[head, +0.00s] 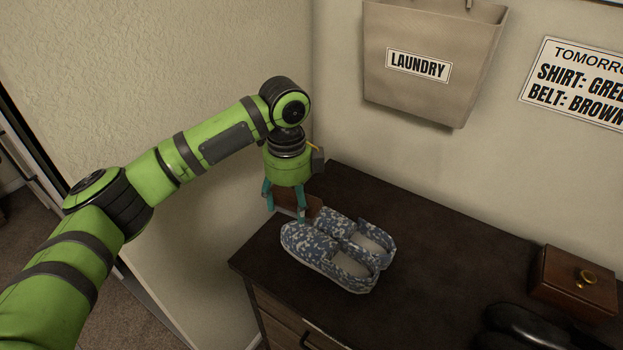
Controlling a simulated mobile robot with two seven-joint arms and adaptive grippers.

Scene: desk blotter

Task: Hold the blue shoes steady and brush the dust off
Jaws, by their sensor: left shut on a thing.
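The blue shoes (330,257) are a pair with a mottled blue-and-white pattern. They sit side by side on the dark dresser top (420,285), near its left end, with their openings facing up. My left gripper (287,208) points down just behind the toes of the shoes. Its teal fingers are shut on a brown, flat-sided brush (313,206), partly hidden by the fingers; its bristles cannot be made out. I cannot tell whether the brush touches the shoes. My right gripper is not in view.
A brown wooden box (573,284) with a gold-coloured object on top stands at the right. Black shoes (530,330) are cut off at the lower right. A laundry bag (430,95) hangs on the wall above. The dresser's middle is clear; its left edge is close to the shoes.

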